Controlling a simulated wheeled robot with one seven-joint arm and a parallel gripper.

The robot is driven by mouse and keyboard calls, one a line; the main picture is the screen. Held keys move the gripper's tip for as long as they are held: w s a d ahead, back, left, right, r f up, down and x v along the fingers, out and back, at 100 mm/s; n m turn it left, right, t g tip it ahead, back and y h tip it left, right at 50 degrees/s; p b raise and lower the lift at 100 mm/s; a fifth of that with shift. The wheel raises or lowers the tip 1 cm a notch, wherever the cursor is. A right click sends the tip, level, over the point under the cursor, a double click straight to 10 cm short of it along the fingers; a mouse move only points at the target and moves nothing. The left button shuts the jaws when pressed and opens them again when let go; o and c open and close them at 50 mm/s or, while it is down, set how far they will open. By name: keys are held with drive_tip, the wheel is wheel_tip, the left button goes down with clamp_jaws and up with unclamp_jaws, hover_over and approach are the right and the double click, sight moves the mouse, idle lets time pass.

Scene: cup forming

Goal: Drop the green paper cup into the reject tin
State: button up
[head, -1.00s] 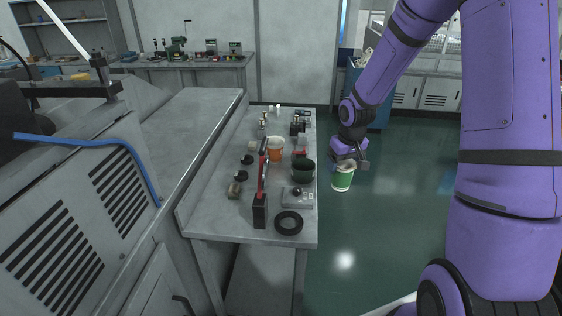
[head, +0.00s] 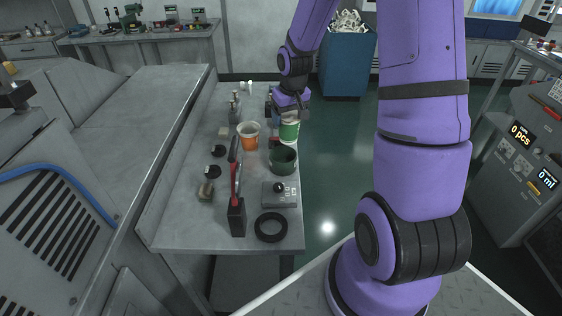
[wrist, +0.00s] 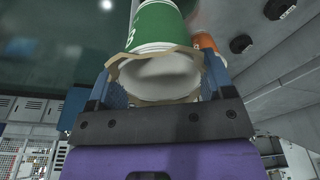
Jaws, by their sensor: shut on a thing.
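The green paper cup (head: 290,132) is white at its rim and hangs from my gripper (head: 291,116) in the head view. My gripper is shut on it. In the wrist view the cup (wrist: 160,25) shows between the two fingers (wrist: 158,88), its white end facing the camera. A dark green open tin (head: 283,165), which looks like the reject tin, stands on the bench. The cup is just behind and above it in the picture, overlapping the bench's right edge; whether it is over the tin's opening I cannot tell.
An orange cup (head: 248,141) stands left of the tin. A grey box with a black knob (head: 281,196), a black ring (head: 270,228) and a red-handled tool in a black block (head: 237,217) are nearer on the bench. Floor lies open to the right.

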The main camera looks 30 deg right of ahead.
drive_tip(key=shift+f, duration=1.75)
drive_tip(key=shift+s, duration=0.1)
drive_tip(key=o, duration=0.9)
drive_tip(key=shift+o, duration=0.2)
wheel_tip(320, 180, up, 11)
drive_tip(key=s, duration=0.1)
drive_tip(key=shift+s+f, duration=0.15)
drive_tip(key=shift+s, duration=0.15)
drive_tip(key=shift+a, duration=0.1)
